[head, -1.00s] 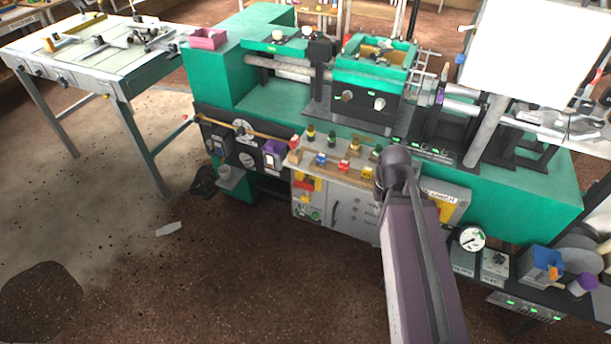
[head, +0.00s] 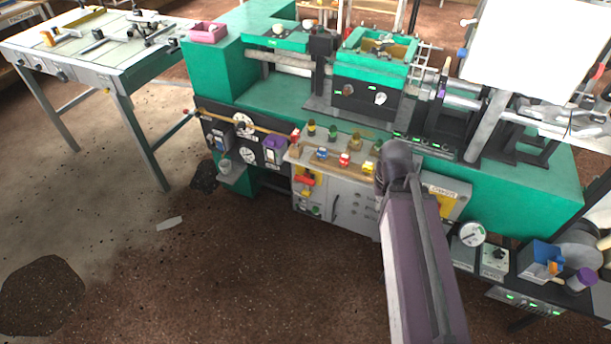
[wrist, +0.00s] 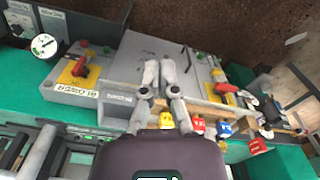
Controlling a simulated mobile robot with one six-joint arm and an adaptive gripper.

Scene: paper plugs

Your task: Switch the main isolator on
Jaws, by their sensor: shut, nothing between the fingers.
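A red rotary handle on a yellow plate (head: 305,180) is on the left of the grey cabinet front in the head view. It also shows at the right in the wrist view (wrist: 226,88). A second red handle on a yellow plate (wrist: 80,68) sits beside a label reading BLOWER, at the left in the wrist view. No isolator label is legible, so I cannot tell which handle is the main isolator by text. My gripper (wrist: 160,70) is shut and empty in front of the grey cabinet, between both handles and apart from them. My arm hides it in the head view.
A wooden shelf with several small coloured blocks (head: 344,159) juts out above the cabinet. A green machine bench (head: 520,195) stands behind. A dial gauge (head: 472,233) and a dark shelf with tools are at the right. The brown floor in front is mostly clear.

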